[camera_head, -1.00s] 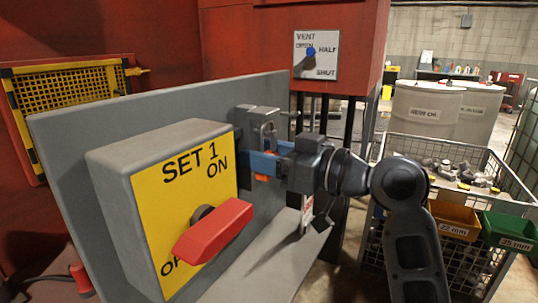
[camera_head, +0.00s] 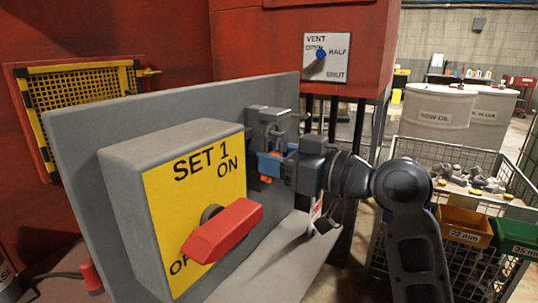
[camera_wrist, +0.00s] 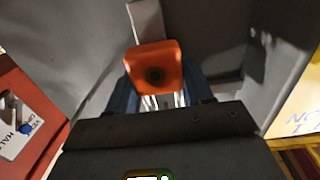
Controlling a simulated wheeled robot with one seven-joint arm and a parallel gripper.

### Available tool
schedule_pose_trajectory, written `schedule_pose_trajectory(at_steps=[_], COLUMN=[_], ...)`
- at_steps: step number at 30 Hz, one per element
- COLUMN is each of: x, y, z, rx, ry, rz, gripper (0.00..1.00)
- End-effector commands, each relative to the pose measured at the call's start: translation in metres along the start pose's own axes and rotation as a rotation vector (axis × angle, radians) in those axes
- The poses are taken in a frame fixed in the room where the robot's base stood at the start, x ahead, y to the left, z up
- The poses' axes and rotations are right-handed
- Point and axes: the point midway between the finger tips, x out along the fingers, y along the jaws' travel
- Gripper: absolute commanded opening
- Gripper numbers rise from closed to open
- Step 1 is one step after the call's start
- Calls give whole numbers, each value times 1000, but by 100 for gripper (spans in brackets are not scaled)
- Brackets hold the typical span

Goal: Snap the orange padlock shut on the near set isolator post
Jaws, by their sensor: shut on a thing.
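The orange padlock (camera_wrist: 153,65) is held between the blue fingers of my gripper in the wrist view. In the head view only small orange parts of the padlock (camera_head: 266,180) show around the fingers. My gripper (camera_head: 272,165) is shut on it, just below and in front of the grey isolator post bracket (camera_head: 268,118) on the grey panel. A grey upright piece (camera_wrist: 145,20) shows right behind the padlock in the wrist view. I cannot tell whether the shackle is around the post or closed. The SET 1 box (camera_head: 170,200) with its red handle (camera_head: 222,232) stands to the left.
The grey panel (camera_head: 85,150) backs the box and bracket. A VENT dial plate (camera_head: 325,57) is on the red housing behind. A wire cage (camera_head: 440,155) with orange and green bins and pale drums (camera_head: 440,112) stand at right.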

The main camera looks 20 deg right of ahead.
Motion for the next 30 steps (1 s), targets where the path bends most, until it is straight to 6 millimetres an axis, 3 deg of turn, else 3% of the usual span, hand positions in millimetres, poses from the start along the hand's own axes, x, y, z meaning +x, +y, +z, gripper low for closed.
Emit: schedule_pose_trajectory(at_steps=[30], x=[0], y=[0], z=[-24], rx=[-1], ry=[1], rz=[0], gripper=[16])
